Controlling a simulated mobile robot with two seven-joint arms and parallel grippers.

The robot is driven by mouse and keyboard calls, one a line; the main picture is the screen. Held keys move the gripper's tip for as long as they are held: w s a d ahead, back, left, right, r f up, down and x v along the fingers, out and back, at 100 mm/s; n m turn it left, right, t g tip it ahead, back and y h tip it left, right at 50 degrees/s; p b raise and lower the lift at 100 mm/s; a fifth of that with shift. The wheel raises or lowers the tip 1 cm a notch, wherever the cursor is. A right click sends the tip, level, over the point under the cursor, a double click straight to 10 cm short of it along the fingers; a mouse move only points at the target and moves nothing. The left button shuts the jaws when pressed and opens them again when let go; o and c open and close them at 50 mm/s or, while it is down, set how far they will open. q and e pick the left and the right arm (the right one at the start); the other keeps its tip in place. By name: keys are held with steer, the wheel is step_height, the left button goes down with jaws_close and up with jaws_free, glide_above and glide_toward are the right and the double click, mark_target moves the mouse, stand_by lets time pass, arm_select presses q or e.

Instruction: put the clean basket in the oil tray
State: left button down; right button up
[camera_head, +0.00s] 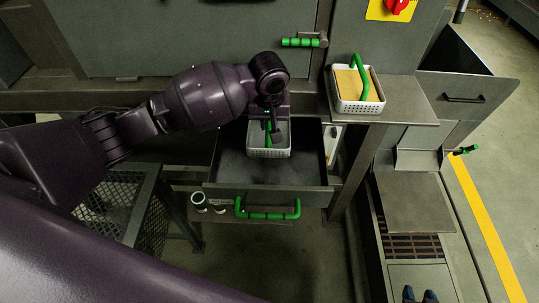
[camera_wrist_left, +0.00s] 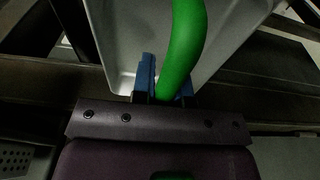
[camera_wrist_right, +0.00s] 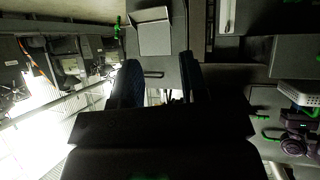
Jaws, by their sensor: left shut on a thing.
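A white basket (camera_head: 268,152) with a green handle hangs from my left gripper (camera_head: 270,122). It looks empty inside. In the left wrist view, the blue fingers of the left gripper (camera_wrist_left: 165,88) are shut on the green handle (camera_wrist_left: 185,45), with the basket's grey inside (camera_wrist_left: 125,35) beyond. The oil tray seems to be the open grey drawer (camera_head: 225,170) under the basket; whether the basket touches its floor I cannot tell. My right gripper (camera_wrist_right: 158,82) shows in the right wrist view with its fingers apart and nothing between them.
A second white basket (camera_head: 347,105) with a yellow filling and green handle stands on the shelf (camera_head: 408,108) right of the drawer. A green drawer handle (camera_head: 268,213) is at the drawer's front. A mesh stand (camera_head: 112,205) is at the left. Open floor lies in front.

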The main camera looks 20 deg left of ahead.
arm_select(q)
step_height(320, 180, down, 14)
steer(key=b, duration=0.3)
steer(key=shift+f, duration=0.15)
arm_select(e)
step_height(320, 180, down, 3)
steer(key=shift+a+r, duration=0.1)
steer(key=shift+r, duration=0.1)
arm_select(q)
steer(key=shift+f, duration=0.1)
steer(key=c, duration=1.1)
jaws_free()
arm_select(e)
steer(key=shift+f, duration=0.15)
